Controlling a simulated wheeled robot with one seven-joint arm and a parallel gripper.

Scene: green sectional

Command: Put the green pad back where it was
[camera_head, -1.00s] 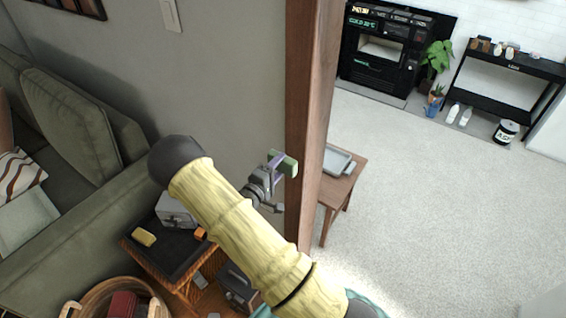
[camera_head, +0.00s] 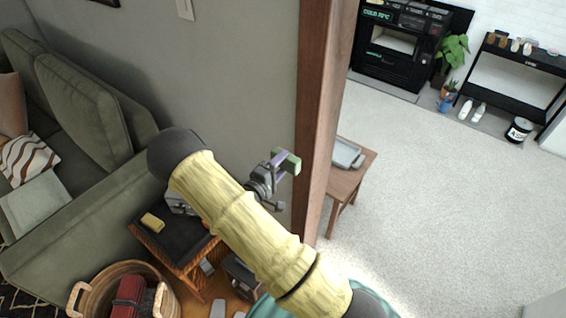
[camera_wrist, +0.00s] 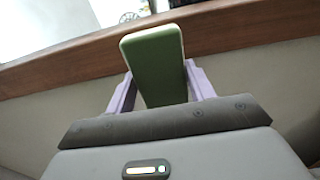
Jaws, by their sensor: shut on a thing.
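The green pad (camera_wrist: 158,68) is a flat green block with a pale rim. In the wrist view it stands between the two purple fingers of my gripper (camera_wrist: 160,95), which are shut on it. In the head view my gripper (camera_head: 277,170) holds the green pad (camera_head: 289,162) in the air, in front of the grey wall and just left of the wooden post. My yellow-sleeved arm hides part of the side table below.
A side table with a black top (camera_head: 172,243) holds a yellow item (camera_head: 152,222) and a grey box. A green sofa (camera_head: 85,110) stands left, a basket (camera_head: 88,297) below. The wooden post (camera_head: 318,120) is close to my gripper. A small table (camera_head: 345,185) with a grey tray (camera_head: 349,154) stands beyond.

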